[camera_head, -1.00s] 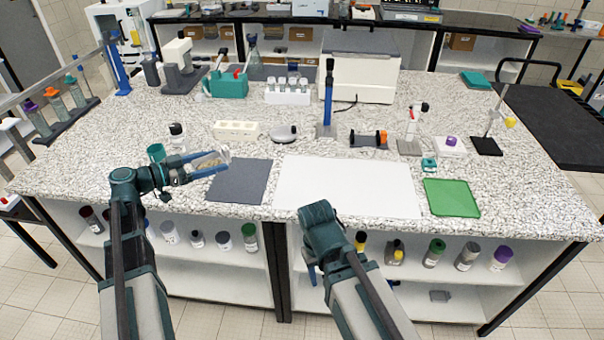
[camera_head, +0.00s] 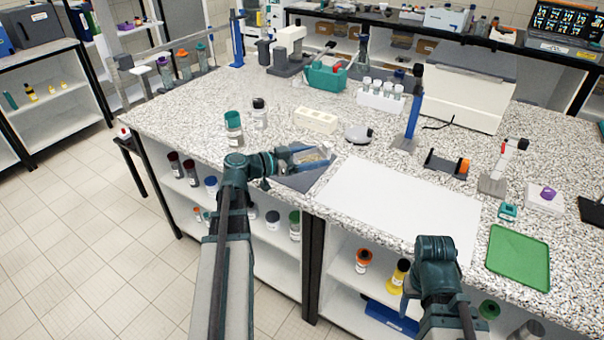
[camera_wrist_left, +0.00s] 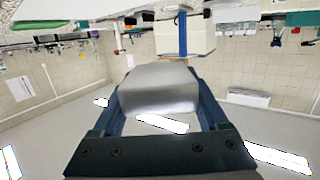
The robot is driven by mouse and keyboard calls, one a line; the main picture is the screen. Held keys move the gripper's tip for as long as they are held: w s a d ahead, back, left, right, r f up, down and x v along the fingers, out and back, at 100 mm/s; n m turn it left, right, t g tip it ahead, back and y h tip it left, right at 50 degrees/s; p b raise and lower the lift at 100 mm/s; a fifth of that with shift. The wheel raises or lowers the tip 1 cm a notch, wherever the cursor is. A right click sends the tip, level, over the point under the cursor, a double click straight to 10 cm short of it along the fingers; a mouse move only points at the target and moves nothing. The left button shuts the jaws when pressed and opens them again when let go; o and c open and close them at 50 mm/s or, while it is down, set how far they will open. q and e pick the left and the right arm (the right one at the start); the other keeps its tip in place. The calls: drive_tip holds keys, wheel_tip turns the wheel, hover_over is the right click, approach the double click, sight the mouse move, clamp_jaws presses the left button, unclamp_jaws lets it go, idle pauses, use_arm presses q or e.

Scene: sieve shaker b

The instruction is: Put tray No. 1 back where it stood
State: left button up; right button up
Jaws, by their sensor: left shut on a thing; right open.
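The tray is held over the dark grey mat (camera_head: 300,183) near the bench's front edge. In the left wrist view the tray (camera_wrist_left: 158,90) shows as a smooth grey block between the two blue fingers. No number can be read on it. My right gripper (camera_head: 410,295) is open and low in front of the bench, its fingers mostly hidden behind its own wrist.
A white sheet (camera_head: 400,205) lies right of the mat, and a green mat (camera_head: 518,258) further right. A green-capped jar (camera_head: 233,128) and a dark-capped bottle (camera_head: 259,112) stand left of the tray. A white block with holes (camera_head: 315,120) and a balance-like dish (camera_head: 358,134) stand behind.

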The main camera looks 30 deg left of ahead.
use_arm(q)
drive_tip(key=s+a+f+n+t+y+b, duration=0.2)
drive_tip(key=s+a+f+n+y+b, duration=0.15)
drive_tip(key=a, duration=0.35)
drive_tip(key=s+a+f+n+t+y+b, duration=0.1)
drive_tip(key=s+a+f+n+y+b, duration=0.1)
drive_tip(key=s+a+f+n+y, duration=0.25)
drive_tip(key=shift+m, duration=0.8)
drive_tip(key=w, duration=0.5)
drive_tip(key=w+b, duration=0.1)
drive_tip(key=w, duration=0.4)
drive_tip(key=w+d, duration=0.1)
drive_tip(key=w, duration=0.5)
drive_tip(key=shift+f, duration=0.4)
wheel_tip(320, 180, down, 4)
drive_tip(key=b, duration=0.4)
drive_tip(key=shift+r, duration=0.3)
use_arm(e)
wheel_tip(320, 180, down, 12)
drive_tip(key=shift+f, duration=0.2)
drive_tip(key=shift+f, duration=0.15)
use_arm(q)
drive_tip(key=o, duration=1.3)
